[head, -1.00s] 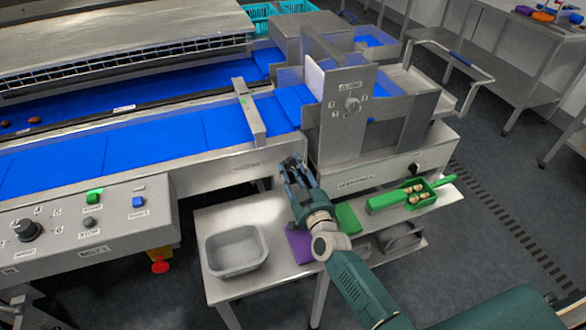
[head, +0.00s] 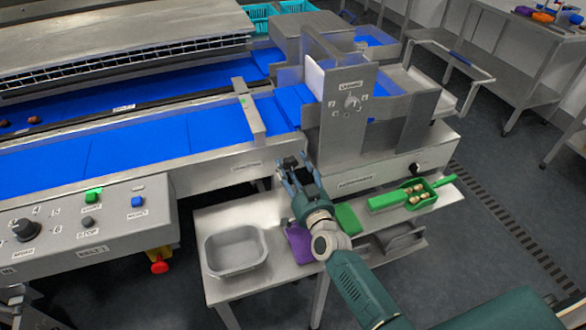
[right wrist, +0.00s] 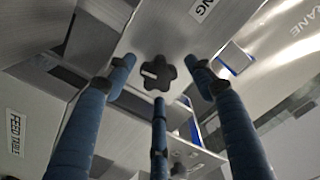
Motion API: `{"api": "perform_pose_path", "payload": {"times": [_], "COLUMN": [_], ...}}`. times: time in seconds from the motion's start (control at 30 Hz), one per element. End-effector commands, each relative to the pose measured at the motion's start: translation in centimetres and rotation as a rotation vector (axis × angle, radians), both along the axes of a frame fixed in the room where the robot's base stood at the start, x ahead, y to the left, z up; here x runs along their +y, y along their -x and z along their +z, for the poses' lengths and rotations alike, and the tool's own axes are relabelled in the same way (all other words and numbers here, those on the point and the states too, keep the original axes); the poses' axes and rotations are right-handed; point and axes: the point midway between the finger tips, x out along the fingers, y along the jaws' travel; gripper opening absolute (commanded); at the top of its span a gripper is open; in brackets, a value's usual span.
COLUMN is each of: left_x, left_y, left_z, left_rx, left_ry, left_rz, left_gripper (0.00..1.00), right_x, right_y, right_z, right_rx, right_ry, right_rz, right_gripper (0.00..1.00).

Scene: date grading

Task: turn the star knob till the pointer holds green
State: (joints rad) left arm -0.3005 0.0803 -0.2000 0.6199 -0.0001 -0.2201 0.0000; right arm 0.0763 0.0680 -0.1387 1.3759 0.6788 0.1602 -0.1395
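A black star knob (right wrist: 158,72) with a pale pointer mark shows in the right wrist view, on a grey metal panel. My right gripper (right wrist: 160,88) points at it with its blue fingers spread around it; they look apart from the knob. In the head view my right gripper (head: 297,168) is open and empty beside the front of the blue belt's frame. I cannot make out the star knob for certain there. A small green mark (head: 243,100) shows on the post across the belt; whether a pointer rests on it is too small to tell. My left gripper is not in view.
A grey tub (head: 236,270), a purple item (head: 299,243) and a green scoop (head: 412,193) with dates sit on the low table. A red stop button (head: 160,267) is at lower left.

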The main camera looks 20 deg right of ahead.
Motion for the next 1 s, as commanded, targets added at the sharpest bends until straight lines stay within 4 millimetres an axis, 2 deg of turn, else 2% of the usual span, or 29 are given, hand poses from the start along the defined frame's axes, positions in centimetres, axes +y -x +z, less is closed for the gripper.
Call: {"api": "perform_pose_path", "payload": {"times": [0.23, 0.37, 0.8, 1.0], "left_x": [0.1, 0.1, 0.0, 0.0], "left_y": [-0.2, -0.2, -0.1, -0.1], "left_z": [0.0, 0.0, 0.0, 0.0], "left_rx": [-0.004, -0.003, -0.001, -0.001], "left_ry": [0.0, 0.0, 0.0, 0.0], "left_rz": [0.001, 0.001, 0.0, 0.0], "left_gripper": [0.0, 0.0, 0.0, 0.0], "right_x": [0.0, 0.0, -0.3, -0.4], "right_y": [0.1, 1.2, 9.8, 11.8], "right_z": [-0.2, -0.3, -0.2, -0.2], "right_rx": [0.004, 0.005, 0.004, 0.003], "right_ry": [0.001, 0.0, 0.001, 0.001], "right_rz": [0.001, 0.0, 0.001, 0.0], "right_gripper": [0.54, 0.54, 0.54, 0.54]}}
